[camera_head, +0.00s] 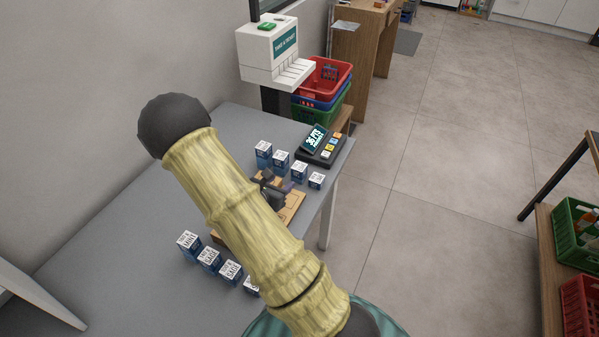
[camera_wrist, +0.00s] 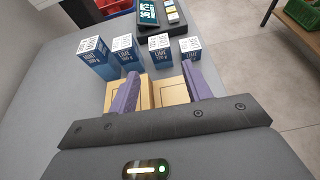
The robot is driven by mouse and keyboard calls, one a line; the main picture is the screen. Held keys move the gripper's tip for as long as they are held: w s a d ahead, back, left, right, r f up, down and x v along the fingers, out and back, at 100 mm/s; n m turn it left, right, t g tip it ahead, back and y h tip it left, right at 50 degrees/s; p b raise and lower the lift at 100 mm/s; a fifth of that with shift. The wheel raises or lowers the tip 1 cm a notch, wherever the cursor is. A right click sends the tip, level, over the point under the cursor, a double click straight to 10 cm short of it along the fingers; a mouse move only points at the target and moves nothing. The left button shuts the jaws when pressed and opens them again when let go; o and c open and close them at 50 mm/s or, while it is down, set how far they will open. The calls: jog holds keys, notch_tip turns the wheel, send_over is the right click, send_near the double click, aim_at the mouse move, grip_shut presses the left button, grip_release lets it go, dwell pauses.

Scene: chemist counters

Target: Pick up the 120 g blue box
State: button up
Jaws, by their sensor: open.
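Four blue and white boxes stand in a row past my gripper, shrinking from left to right. In the wrist view they are the largest box (camera_wrist: 97,58), a second box (camera_wrist: 126,53), a third box (camera_wrist: 160,51) and the smallest box (camera_wrist: 190,49). The weight print is too small to tell surely which is 120 g. The row also shows in the head view (camera_head: 299,171). My gripper (camera_wrist: 161,72) is open, its purple fingers apart, with no box between them. It is above a tan wooden board (camera_head: 292,208), short of the row.
A second row of blue boxes (camera_head: 208,260) stands nearer on the grey counter (camera_head: 120,225), partly hidden by my arm. A dark device with a screen (camera_head: 319,143) sits behind the far row. A white dispenser (camera_head: 258,50) and stacked baskets (camera_head: 325,75) stand beyond the counter.

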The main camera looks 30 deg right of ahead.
aim_at(298, 168)
jog(key=p+x, duration=0.1)
jog(key=x, duration=0.7)
jog(key=shift+w+d+f, duration=0.1)
jog(key=shift+w+d, duration=0.1)
jog(key=shift+w, duration=0.05)
jog(key=shift+p+x, duration=1)
jog(key=shift+x, duration=1.65)
jog(key=shift+a, duration=0.1)
jog(key=c, duration=0.8)
notch_tip(298, 168, up, 10)
jog(key=shift+r+b, duration=0.1)
jog(key=shift+b, duration=0.65)
